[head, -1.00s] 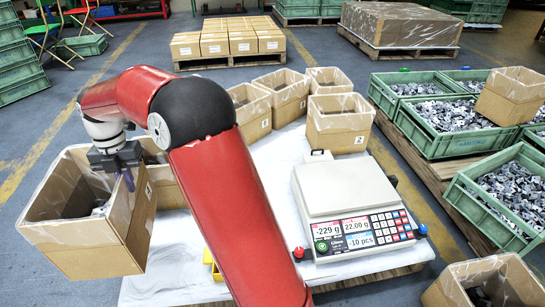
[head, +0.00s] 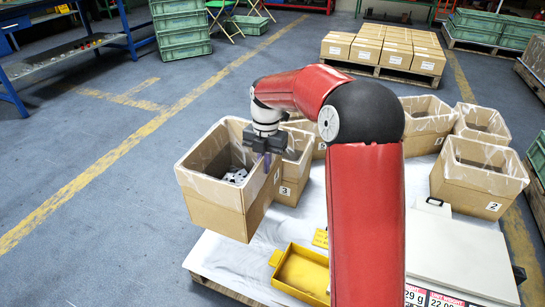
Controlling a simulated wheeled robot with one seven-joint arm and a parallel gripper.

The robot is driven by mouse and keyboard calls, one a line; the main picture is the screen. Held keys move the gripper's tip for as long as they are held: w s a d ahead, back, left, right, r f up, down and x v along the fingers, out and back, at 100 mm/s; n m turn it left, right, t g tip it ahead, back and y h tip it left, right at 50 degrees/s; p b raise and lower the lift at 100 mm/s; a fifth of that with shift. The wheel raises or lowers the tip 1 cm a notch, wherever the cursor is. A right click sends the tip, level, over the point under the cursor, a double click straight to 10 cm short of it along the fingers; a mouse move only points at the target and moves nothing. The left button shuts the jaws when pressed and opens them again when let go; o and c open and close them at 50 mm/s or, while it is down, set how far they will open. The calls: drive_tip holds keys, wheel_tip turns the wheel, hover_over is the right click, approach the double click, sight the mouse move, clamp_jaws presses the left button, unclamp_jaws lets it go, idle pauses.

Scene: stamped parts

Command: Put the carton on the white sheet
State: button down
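An open carton (head: 215,205) with a clear liner and some metal parts inside hangs at my gripper (head: 263,160). My gripper is at the carton's right wall, and its fingers appear closed on that wall's rim. The fingertips are partly hidden by the wall and the gripper body. The white sheet (head: 225,262) covers a pallet below and to the right. The carton is over the sheet's left edge in the picture; I cannot tell its exact height, but it looks raised.
A carton marked 3 (head: 292,172) stands close behind the held one. More open cartons (head: 478,178) stand at the right. A yellow tray (head: 303,270) and a scale (head: 460,255) are on the sheet. Bare sheet shows left of the tray. Floor is clear at left.

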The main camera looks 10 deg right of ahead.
sight(265, 201)
wheel_tip(265, 201, down, 16)
drive_tip(key=b, duration=0.2)
drive_tip(key=shift+b, duration=0.3)
drive_tip(key=c, duration=2.1)
unclamp_jaws()
drive_tip(key=shift+f, duration=0.2)
drive_tip(key=o, duration=0.5)
